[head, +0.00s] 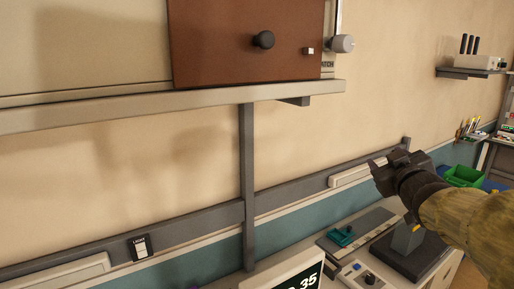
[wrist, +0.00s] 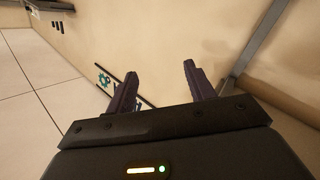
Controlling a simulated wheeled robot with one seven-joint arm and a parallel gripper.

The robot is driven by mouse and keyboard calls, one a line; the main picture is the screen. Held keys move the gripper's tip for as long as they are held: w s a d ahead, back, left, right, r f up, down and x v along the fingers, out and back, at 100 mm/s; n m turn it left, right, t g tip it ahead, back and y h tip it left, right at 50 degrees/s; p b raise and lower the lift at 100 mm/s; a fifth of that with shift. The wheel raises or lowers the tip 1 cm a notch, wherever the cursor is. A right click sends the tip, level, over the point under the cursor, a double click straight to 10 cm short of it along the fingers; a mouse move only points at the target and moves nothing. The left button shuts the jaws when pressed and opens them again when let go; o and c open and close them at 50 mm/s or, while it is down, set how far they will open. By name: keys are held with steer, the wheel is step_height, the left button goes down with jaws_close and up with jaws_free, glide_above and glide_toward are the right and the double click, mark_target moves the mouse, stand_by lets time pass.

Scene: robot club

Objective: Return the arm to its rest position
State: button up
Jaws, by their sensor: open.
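My gripper (head: 390,168) is at the right of the head view, raised above the bench in front of the wall. My arm reaches in from the lower right edge, in a mottled yellow-brown cover. In the wrist view the two dark fingers of my gripper (wrist: 155,88) stand apart with nothing between them. The beige wall fills the view beyond the fingertips. The gripper touches nothing that I can see.
A brown panel (head: 235,40) with a black knob is on a shelf (head: 190,101) at upper left. Below are a display (head: 292,275), a teal item (head: 342,236) and a dark stand (head: 408,258). A green bin (head: 465,176) is at right. Open air lies before the wall.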

steer(key=s+a+f+m+g, duration=0.1)
steer(key=s+a+f+g, duration=0.2)
steer(key=f, duration=0.6)
steer(key=s+a+f+m+g, duration=0.2)
steer(key=s+a+f+g, duration=0.2)
steer(key=f, duration=0.6)
steer(key=s+a+f+m+g, duration=0.1)
steer(key=s+a+f+g, duration=0.2)
steer(key=f, duration=0.6)
steer(key=s+a+f+g, duration=0.2)
steer(key=s+f, duration=0.1)
steer(key=s, duration=0.2)
steer(key=s+a+f+g+y+b, duration=0.1)
steer(key=s+a+f+g, duration=0.1)
steer(key=s+f, duration=0.2)
steer(key=shift+s+a+g+y, duration=0.3)
steer(key=shift+s+a+g, duration=0.1)
steer(key=shift+s, duration=0.2)
